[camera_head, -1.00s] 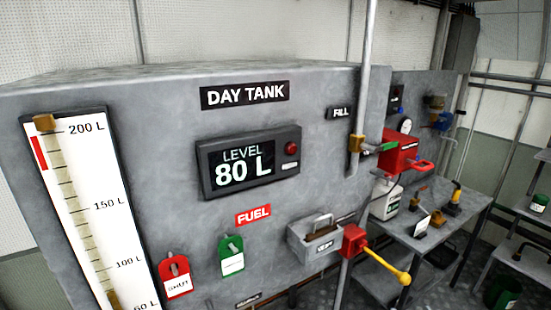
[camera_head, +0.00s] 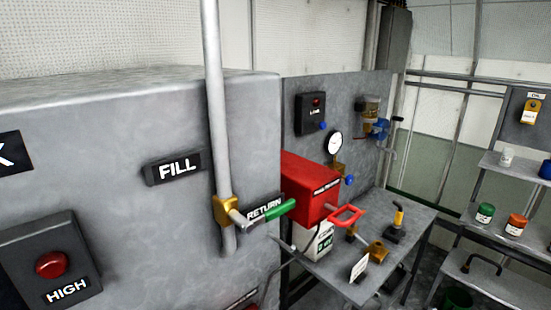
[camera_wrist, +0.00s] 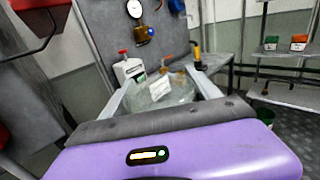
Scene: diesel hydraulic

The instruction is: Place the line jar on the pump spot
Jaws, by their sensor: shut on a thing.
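My gripper (camera_wrist: 158,95) shows in the wrist view, its two pale fingers closed on a clear, glassy vessel (camera_wrist: 158,101), which I take to be the line jar. The bench behind shows through it, and I cannot read a label on it. A small white card (camera_head: 358,268) stands on the grey bench (camera_head: 390,250) beside a brass fitting (camera_head: 377,250); its writing is too small to read, so I cannot tell if it marks the pump spot. The head view shows neither my gripper nor the held vessel.
A red box (camera_head: 308,188) with a red handle juts over the bench. A white jug (camera_head: 314,241) and a yellow-topped tool (camera_head: 396,222) stand there. Shelves (camera_head: 500,236) hold coloured jars at right.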

